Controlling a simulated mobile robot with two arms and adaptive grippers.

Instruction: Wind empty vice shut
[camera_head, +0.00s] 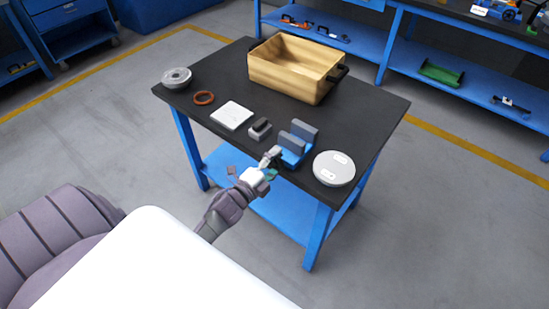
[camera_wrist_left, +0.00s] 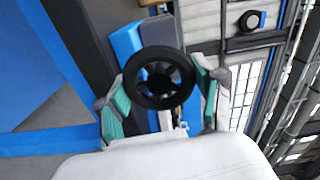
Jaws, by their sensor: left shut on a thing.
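The blue vice (camera_head: 290,157) stands at the front edge of the black table, with two grey jaws (camera_head: 303,131). The jaws stand apart with a gap and nothing seen between them. In the left wrist view the vice's black handwheel (camera_wrist_left: 158,77) faces me, with the blue vice body (camera_wrist_left: 126,42) behind it. My left gripper (camera_head: 270,164) is at the front of the vice. Its green-padded fingers (camera_wrist_left: 160,95) are on either side of the wheel, shut on it. The gripper hides much of the wheel in the head view. My right gripper is not in view.
On the table (camera_head: 215,82) are a wooden crate (camera_head: 285,75), a round grey flanged part (camera_head: 176,77), an orange ring (camera_head: 204,98), a white square plate (camera_head: 231,115), a small grey-black block (camera_head: 259,130) and a round pale disc (camera_head: 334,169) close right of the vice.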

